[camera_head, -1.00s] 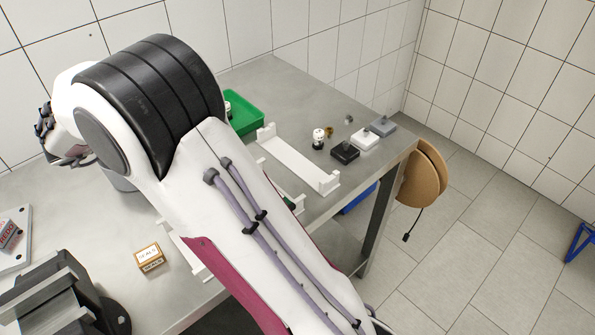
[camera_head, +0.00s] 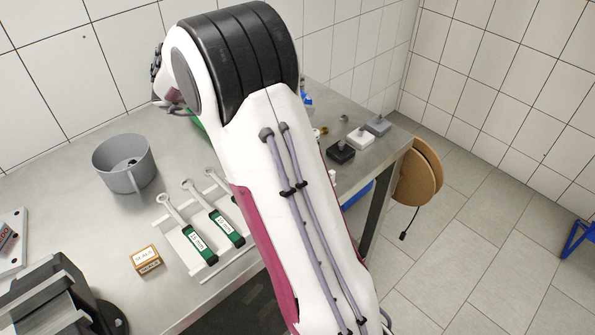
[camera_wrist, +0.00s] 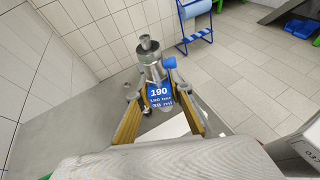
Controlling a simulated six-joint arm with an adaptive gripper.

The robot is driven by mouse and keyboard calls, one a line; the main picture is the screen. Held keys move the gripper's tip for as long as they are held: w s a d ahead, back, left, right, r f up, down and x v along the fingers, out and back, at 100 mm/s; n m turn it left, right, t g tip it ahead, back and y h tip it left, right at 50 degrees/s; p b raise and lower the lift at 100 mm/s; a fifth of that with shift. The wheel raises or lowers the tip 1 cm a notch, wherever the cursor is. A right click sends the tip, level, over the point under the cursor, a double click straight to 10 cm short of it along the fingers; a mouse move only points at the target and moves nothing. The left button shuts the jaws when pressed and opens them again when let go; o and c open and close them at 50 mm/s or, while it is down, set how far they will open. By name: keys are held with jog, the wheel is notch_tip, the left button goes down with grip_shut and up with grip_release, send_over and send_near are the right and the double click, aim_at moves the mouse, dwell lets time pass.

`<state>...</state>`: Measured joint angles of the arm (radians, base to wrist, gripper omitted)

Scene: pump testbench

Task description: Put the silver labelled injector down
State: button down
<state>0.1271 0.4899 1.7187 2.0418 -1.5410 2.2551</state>
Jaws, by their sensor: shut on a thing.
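The silver injector (camera_wrist: 151,60) shows in the wrist view, with a blue label reading 190 and a blue knob on its side. My gripper (camera_wrist: 156,90) is shut on it, one yellow-brown finger on each side of the label. The injector is held with its silver top pointing away from my wrist. In the head view my arm hides the gripper; a small blue and silver piece (camera_head: 307,98) at the arm's right edge may be the injector. A white surface (camera_wrist: 174,127) lies beneath the fingers in the wrist view.
In the head view, a grey mug (camera_head: 126,178), a small labelled box (camera_head: 147,260) and a white rack with green-labelled wrenches (camera_head: 203,264) stand on the left. Black (camera_head: 341,152), white (camera_head: 361,137) and grey (camera_head: 378,124) blocks sit near the right edge. My arm covers the middle.

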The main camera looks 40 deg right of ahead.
jog(key=shift+w+a+f, duration=0.1)
jog(key=shift+f, duration=2.4)
jog(key=shift+f, duration=0.1)
notch_tip(320, 180, down, 6)
jog(key=shift+f, duration=0.1)
jog(key=shift+f, duration=1.8)
jog(key=shift+f, duration=0.15)
jog(key=c, duration=1.8)
grip_release()
